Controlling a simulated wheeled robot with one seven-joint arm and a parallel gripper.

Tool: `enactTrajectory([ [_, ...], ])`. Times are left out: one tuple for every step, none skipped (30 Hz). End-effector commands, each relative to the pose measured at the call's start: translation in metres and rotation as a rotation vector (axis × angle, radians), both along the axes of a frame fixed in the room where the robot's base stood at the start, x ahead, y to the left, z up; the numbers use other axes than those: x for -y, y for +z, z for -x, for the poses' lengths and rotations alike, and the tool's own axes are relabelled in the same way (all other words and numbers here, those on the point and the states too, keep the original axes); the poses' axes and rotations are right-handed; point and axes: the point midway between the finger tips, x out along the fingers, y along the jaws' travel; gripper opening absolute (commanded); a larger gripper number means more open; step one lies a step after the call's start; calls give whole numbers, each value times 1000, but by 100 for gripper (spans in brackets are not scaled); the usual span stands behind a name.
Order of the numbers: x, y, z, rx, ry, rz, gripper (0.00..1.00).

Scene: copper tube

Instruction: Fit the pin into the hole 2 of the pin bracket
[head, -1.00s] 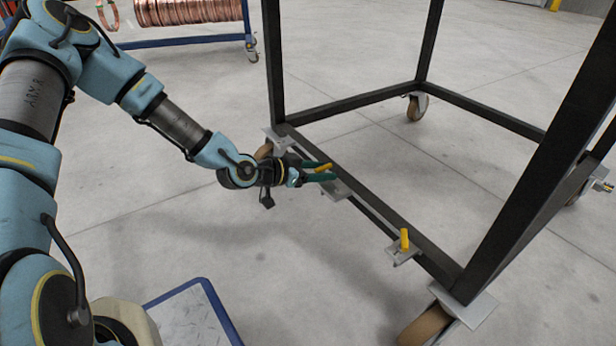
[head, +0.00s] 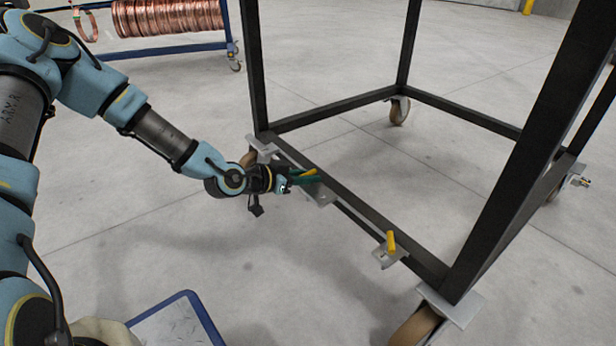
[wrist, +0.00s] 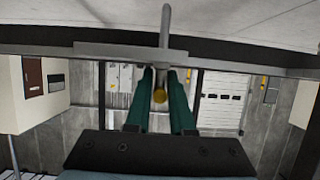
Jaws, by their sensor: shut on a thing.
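My gripper (head: 314,176) has green fingers shut on a pin with a yellow handle (head: 310,172). It is at the left part of the cart's lower front bar, over a grey bracket plate (head: 321,194). In the wrist view the yellow handle end (wrist: 160,97) shows between the fingers (wrist: 165,75). A grey rod (wrist: 166,22), which looks like the pin's shaft, reaches past the bracket plate (wrist: 110,52). I cannot tell whether it is inside a hole or beside the plate. The holes are hidden or too small to make out.
A second yellow-handled pin (head: 391,242) stands in a small bracket (head: 381,260) on the right of the same bar. The black cart frame (head: 480,225) rises around the bar. A blue-edged platform (head: 207,315) lies at front left. A copper coil rack (head: 170,47) stands behind.

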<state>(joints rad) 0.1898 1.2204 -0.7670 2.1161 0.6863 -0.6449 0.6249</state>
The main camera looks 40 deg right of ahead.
Motion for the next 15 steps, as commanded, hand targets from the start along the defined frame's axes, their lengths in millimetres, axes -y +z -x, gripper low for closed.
enactTrajectory([
  [0,0,0,0,0,0,0],
  [0,0,0,0,0,0,0],
  [0,0,0,0,0,0,0],
  [0,0,0,0,0,0,0],
  [0,0,0,0,0,0,0],
  [0,0,0,0,0,0,0],
  [0,0,0,0,0,0,0],
  [0,0,0,0,0,0,0],
  [0,0,0,0,0,0,0],
  [0,0,0,0,0,0,0],
  [0,1,0,0,0,0,0],
  [0,2,0,0,0,0,0],
  [0,3,0,0,0,0,0],
  [0,3,0,0,0,0,0],
  [0,5,0,0,0,0,0],
])
